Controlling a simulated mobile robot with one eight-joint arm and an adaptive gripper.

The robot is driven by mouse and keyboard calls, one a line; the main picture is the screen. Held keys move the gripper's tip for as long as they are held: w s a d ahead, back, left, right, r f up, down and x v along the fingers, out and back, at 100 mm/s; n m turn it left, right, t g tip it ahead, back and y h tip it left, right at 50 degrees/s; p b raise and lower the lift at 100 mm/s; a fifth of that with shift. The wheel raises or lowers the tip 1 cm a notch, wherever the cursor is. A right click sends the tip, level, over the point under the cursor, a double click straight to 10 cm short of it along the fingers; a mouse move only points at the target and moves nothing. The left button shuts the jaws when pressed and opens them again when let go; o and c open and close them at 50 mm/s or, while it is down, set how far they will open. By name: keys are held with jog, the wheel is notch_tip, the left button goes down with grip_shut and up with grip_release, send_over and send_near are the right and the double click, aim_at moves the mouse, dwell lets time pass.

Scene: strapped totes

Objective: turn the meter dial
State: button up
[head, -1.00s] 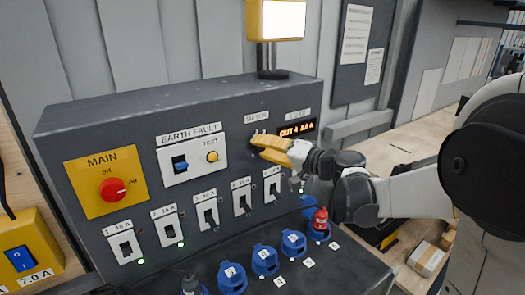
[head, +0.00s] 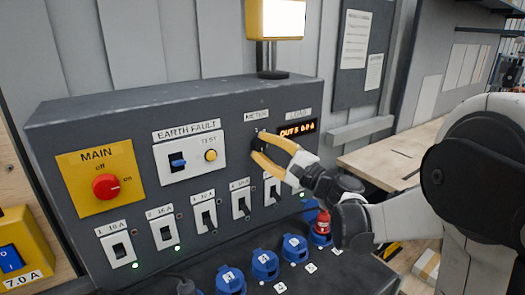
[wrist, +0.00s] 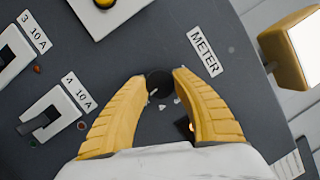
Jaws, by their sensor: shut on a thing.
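The meter dial (wrist: 158,80) is a small dark round knob on the grey panel, below the METER label (wrist: 205,50). In the wrist view it sits between the two yellow fingertips of my gripper (wrist: 162,78). In the head view my gripper (head: 257,145) reaches in from the right with its fingers shut on the dial, and the fingers hide part of it. The load display (head: 297,130), right of the dial, shows orange text that seems to read OUT 5 and 0.0 A.
Left are the red main switch (head: 106,186) and the earth fault switch (head: 177,161). A row of breakers (head: 165,233) runs below. Blue sockets (head: 264,264) line the front ledge; a red plug (head: 323,222) is at the right. A yellow lamp (head: 275,20) stands on top.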

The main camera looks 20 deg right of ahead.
jog(key=m+t, duration=0.1)
jog(key=m, duration=0.2)
jog(key=m+t+h+b, duration=0.1)
jog(key=m, duration=0.3)
jog(key=shift+a, duration=0.1)
jog(key=shift+r+m+h, duration=0.1)
jog(key=shift+m+h, duration=0.2)
jog(key=shift+m, duration=0.1)
jog(key=o, duration=1.2)
jog(key=v, duration=1.2)
jog(key=shift+w+a, duration=0.1)
jog(key=shift+a, duration=0.05)
